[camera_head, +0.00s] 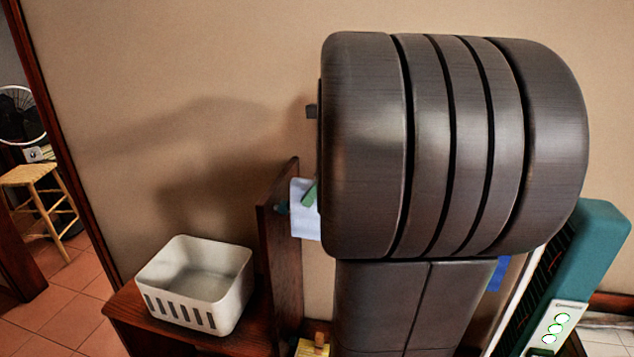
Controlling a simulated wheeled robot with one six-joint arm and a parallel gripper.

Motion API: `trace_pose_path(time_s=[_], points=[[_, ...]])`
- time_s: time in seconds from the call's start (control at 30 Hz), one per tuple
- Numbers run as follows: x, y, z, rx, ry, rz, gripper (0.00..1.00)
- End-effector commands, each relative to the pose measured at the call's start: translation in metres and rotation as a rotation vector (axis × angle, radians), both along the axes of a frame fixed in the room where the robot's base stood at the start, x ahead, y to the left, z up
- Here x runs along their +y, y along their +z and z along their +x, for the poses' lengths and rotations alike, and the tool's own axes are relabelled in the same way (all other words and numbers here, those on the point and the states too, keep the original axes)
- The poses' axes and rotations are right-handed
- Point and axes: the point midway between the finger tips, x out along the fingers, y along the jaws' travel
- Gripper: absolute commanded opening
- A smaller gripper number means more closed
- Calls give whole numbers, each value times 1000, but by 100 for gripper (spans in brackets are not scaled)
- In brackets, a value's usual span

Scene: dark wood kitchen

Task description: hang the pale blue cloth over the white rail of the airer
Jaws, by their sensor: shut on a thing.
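The pale blue cloth (305,224) shows as a small, almost white piece at the left edge of my large dark arm link, which hides the rest of it. It hangs in front of the wall, beside an upright dark wood panel. Only a small green tip of what looks like my gripper (309,194) shows against the cloth; its body and other parts are hidden behind my arm. The gripper is shut on the cloth.
A white slotted basket (197,318) stands on a dark wood surface (130,318) at the lower left. The upright wood panel (282,270) rises beside it. A teal object with a pale button panel (590,245) leans at the right. A wooden stool (30,174) stands beyond the doorway.

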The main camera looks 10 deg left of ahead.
Motion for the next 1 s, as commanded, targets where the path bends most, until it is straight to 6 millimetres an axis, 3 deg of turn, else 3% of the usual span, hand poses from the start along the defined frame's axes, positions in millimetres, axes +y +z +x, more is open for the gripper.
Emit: trace_pose_path(time_s=[0.6,1.0], points=[[0,-50,0,-1,1,0,10],[0,-59,0,-1,0,0,10]])
